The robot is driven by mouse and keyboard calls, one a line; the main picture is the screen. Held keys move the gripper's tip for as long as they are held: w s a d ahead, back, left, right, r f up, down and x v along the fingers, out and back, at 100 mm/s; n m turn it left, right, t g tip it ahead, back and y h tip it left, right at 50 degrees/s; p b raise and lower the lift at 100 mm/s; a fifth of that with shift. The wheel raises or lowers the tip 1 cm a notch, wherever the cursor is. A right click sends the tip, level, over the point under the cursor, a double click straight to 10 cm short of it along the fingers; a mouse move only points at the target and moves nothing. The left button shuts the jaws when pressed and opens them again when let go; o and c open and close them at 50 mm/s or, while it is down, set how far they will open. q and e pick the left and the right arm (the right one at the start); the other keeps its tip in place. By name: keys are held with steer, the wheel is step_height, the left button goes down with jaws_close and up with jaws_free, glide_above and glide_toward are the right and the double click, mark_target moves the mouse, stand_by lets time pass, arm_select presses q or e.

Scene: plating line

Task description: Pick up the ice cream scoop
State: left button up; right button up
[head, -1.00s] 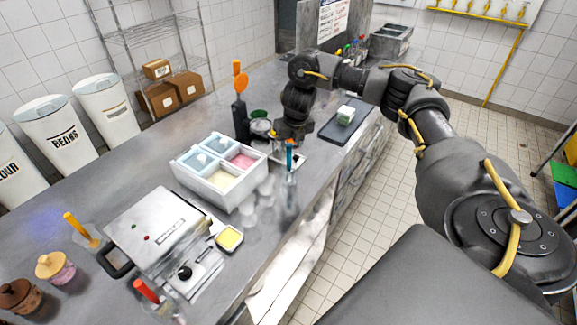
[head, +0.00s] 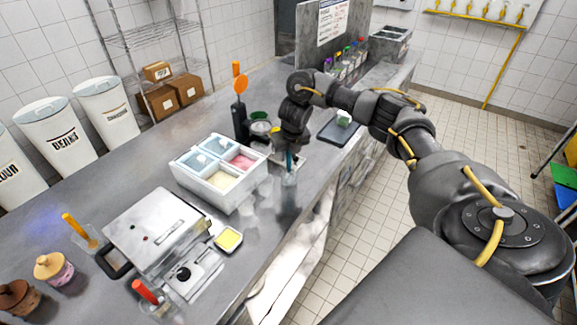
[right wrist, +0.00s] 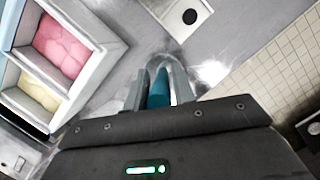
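The ice cream scoop has a teal handle (head: 289,161) standing up from a clear holder on the counter's front edge. In the right wrist view the teal handle (right wrist: 159,88) is between the two fingers. My right gripper (right wrist: 158,86) is around the handle, one finger on each side; whether the fingers press on it cannot be told. In the head view the right gripper (head: 287,150) points down at the handle. The scoop's lower end is hidden or too small to make out. My left gripper is not in view.
A white tub box (head: 232,205) with pink and cream compartments stands left of the scoop. A dark stand with an orange-topped utensil (head: 237,70) is behind it. A dark tray (head: 330,134) with a pale block lies to the right. A metal press (head: 150,220) is at the front left.

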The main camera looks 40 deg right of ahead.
jaws_close()
